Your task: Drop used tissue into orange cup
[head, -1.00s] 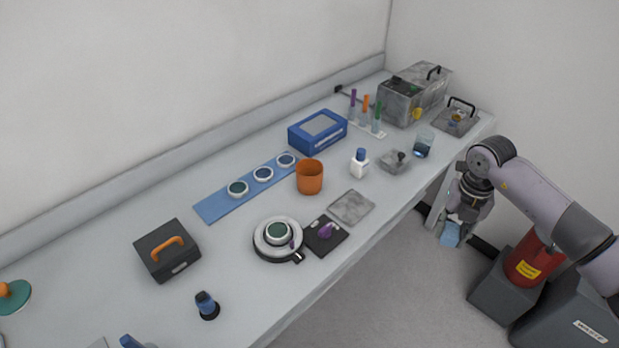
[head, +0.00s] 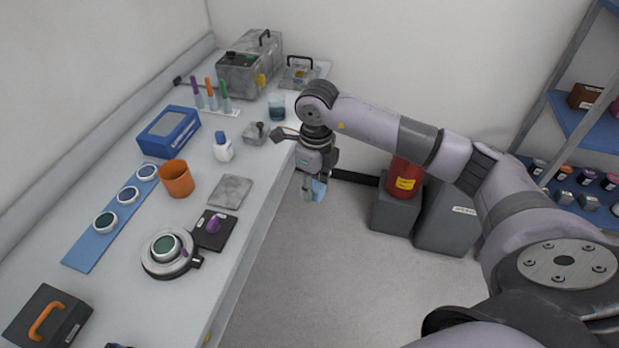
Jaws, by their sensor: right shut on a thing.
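The orange cup (head: 177,179) stands upright on the grey bench, left of my right gripper. My right gripper (head: 313,190) hangs beyond the bench's front edge, over the floor, pointing down. It is shut on a light blue piece, the used tissue (head: 319,190), which shows at its fingertips. The inside of the cup is only partly visible. My left gripper is not in view.
Near the cup are a blue box (head: 169,132), a white bottle (head: 223,147), a grey plate (head: 230,191) and a glass beaker (head: 277,105). A red container (head: 404,178) stands beyond the bench. Shelves (head: 580,130) are at right.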

